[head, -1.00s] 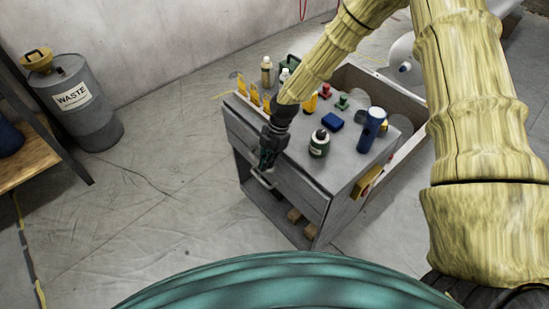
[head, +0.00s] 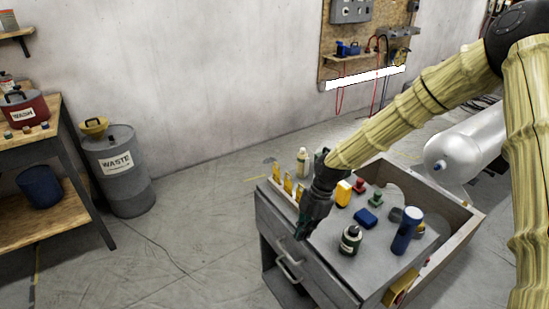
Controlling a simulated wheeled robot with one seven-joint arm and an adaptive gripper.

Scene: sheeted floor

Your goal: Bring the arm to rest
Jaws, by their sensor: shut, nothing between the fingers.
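My arm, with yellowish sleeved links, comes in from the right in the head view and reaches over the grey tool cart (head: 330,262). My gripper (head: 303,232) hangs pointing down at the cart's front left edge, above the drawer handle (head: 288,268). It is shut and holds nothing. It looks apart from the handle. The cart top behind the gripper is partly hidden by the arm.
A waste bin (head: 122,175) and a shelf (head: 50,213) stand left. A white tank (head: 468,145) lies behind the cart. Floor between bin and cart is clear.

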